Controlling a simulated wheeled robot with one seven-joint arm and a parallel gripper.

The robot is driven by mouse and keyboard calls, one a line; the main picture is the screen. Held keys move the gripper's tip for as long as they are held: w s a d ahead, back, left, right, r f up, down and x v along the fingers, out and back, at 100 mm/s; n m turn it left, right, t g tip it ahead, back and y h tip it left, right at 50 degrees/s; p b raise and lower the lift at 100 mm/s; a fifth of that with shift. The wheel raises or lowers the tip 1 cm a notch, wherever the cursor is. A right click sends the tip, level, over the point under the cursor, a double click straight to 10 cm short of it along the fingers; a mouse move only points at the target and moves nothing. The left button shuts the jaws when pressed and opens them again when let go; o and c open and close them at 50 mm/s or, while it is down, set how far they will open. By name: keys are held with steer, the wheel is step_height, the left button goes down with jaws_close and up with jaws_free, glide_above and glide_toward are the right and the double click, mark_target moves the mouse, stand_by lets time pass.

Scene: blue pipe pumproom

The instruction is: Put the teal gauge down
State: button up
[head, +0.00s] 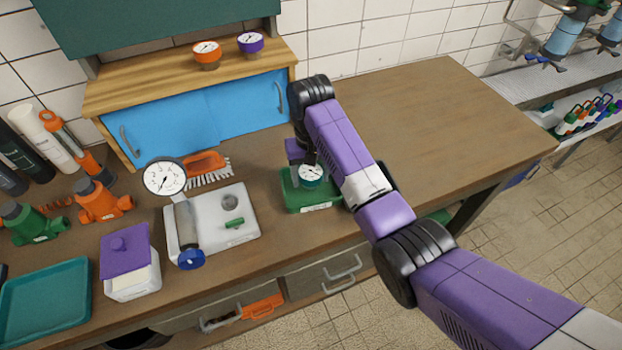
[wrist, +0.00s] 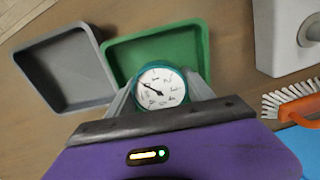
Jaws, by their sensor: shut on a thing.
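The teal gauge (head: 310,174) has a round white dial, and it also shows in the wrist view (wrist: 161,88). My gripper (wrist: 160,97) is shut on it, with one grey finger on each side of its body. The gauge is over the green tray (head: 292,198), near one end of it. In the wrist view the green tray (wrist: 190,44) shows behind and around the gauge. I cannot tell whether the gauge touches the tray floor; its underside is hidden. The rest of the green tray seen there looks empty.
An empty grey tray (wrist: 64,68) stands beside the green one. A white board (head: 247,222) with a large gauge (head: 165,177) and an orange brush (head: 207,165) lie left of the green tray. The bench's right part (head: 440,110) is clear.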

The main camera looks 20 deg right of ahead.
mark_target(310, 169)
steer(key=shift+f, duration=1.05)
steer(key=shift+f, duration=0.2)
steer(key=o, duration=1.5)
steer(key=shift+r, duration=0.1)
step_height(310, 169, up, 8)
steer(key=shift+f+b, duration=0.15)
steer(key=shift+b, duration=0.6)
step_height(310, 169, up, 5)
steer(key=p, duration=0.4)
steer(key=shift+f+p, duration=0.2)
steer(key=shift+p, duration=0.15)
